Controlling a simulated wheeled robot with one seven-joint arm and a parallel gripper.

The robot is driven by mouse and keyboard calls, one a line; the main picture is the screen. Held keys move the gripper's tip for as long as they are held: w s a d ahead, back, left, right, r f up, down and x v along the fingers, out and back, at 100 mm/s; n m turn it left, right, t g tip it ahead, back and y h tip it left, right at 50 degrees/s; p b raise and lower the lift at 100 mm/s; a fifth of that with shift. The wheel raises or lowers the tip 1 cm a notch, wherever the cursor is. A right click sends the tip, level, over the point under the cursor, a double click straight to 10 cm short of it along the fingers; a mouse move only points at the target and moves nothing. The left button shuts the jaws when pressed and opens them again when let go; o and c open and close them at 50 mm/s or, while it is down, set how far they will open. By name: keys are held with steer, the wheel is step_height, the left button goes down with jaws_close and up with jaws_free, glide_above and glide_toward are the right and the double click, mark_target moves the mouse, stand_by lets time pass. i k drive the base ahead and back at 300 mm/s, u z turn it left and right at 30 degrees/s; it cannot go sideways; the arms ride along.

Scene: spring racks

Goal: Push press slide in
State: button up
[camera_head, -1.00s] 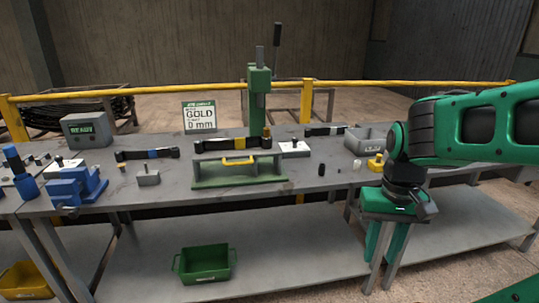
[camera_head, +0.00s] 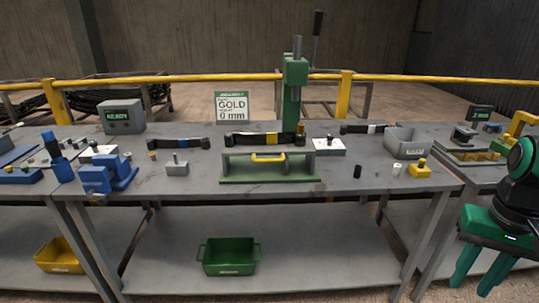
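The green press (camera_head: 295,85) stands at the back of the table, with a grey ram and a dark lever above it. In front of it is the slide (camera_head: 240,167), a grey carriage with a yellow handle (camera_head: 268,157) on its front, on a green base (camera_head: 268,180). I cannot tell how far in the slide sits. My gripper (camera_head: 482,265) is at the lower right, pointing down, well apart from the handle. Its two green fingers are spread and nothing shows between them.
A sign (camera_head: 231,107) reads GOLD, 0 mm. A green crate (camera_head: 229,258) sits on the lower shelf. The table's front edge is clear before the slide.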

mark_target(284, 150)
steer(key=z, duration=0.05)
steer(key=i, duration=1)
steer(key=u, duration=0.05)
